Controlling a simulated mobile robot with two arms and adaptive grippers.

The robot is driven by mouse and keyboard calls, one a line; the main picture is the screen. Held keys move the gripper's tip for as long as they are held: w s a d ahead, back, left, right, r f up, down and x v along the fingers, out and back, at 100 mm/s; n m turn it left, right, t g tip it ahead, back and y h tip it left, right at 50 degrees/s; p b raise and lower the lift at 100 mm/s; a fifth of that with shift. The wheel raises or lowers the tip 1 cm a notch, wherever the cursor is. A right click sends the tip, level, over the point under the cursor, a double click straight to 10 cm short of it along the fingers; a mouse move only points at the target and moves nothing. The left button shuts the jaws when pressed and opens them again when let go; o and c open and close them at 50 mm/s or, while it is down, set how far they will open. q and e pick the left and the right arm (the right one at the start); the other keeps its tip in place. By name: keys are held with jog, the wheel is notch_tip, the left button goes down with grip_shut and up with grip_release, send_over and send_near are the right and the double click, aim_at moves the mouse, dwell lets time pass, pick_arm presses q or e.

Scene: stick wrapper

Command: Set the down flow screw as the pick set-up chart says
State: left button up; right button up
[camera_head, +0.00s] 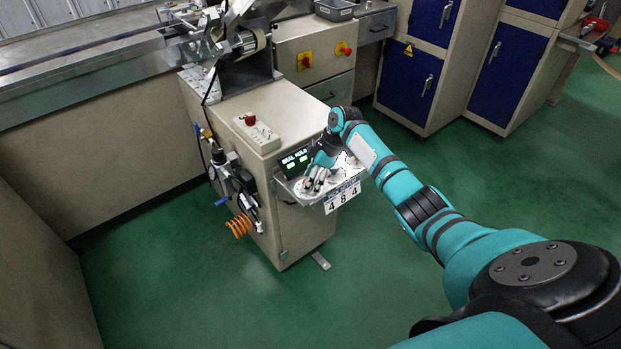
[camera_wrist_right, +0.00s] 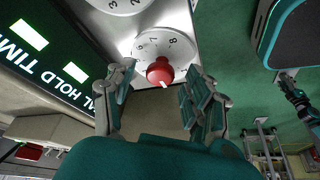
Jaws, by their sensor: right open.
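My right gripper (camera_head: 315,181) is over the small shelf on the front of the machine cabinet. In the right wrist view the open fingers (camera_wrist_right: 160,80) stand on either side of a red screw knob (camera_wrist_right: 159,69), with a gap visible. The knob sits on a round white dial (camera_wrist_right: 178,46) with printed numbers; 6, 7 and 8 can be read. A white mark shows on the knob's lower edge. Part of a second numbered dial (camera_wrist_right: 120,4) shows above. A white card (camera_head: 341,197) reading 4 8 4 hangs from the shelf's front. My left gripper is not in view.
A lit display (camera_head: 295,160) reading SEAL HOLD stands behind the shelf; it also shows in the right wrist view (camera_wrist_right: 45,65). A box with a red button (camera_head: 256,133) is on the cabinet top. Air fittings and an orange coil (camera_head: 238,226) hang at its left. The green floor in front is mostly clear.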

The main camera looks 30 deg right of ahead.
grip_shut()
jog(key=shift+r+m+p, duration=0.2)
jog(key=shift+m+p, duration=0.2)
jog(key=shift+p, duration=0.45)
jog(key=m+h+p, duration=0.1)
jog(key=m+p, duration=0.2)
jog(key=p, duration=0.1)
jog(key=m+t+h+p, duration=0.1)
jog(key=m+p, duration=0.2)
jog(key=m+t+h+p, duration=0.1)
jog(key=m+p, duration=0.2)
jog(key=p, duration=0.1)
jog(key=shift+s+a+r+p, duration=0.1)
jog(key=shift+s+a+p, duration=0.05)
jog(key=shift+a+p, duration=0.2)
jog(key=m+h+p, duration=0.1)
jog(key=m, duration=0.1)
jog(key=shift+a+m+p, duration=0.1)
jog(key=shift+m+p, duration=0.2)
jog(key=shift+m, duration=0.1)
jog(key=shift+f+m+h+p, duration=0.2)
jog(key=shift+m+h+p, duration=0.35)
jog(key=shift+m, duration=0.55)
grip_release()
jog(key=shift+f, duration=0.1)
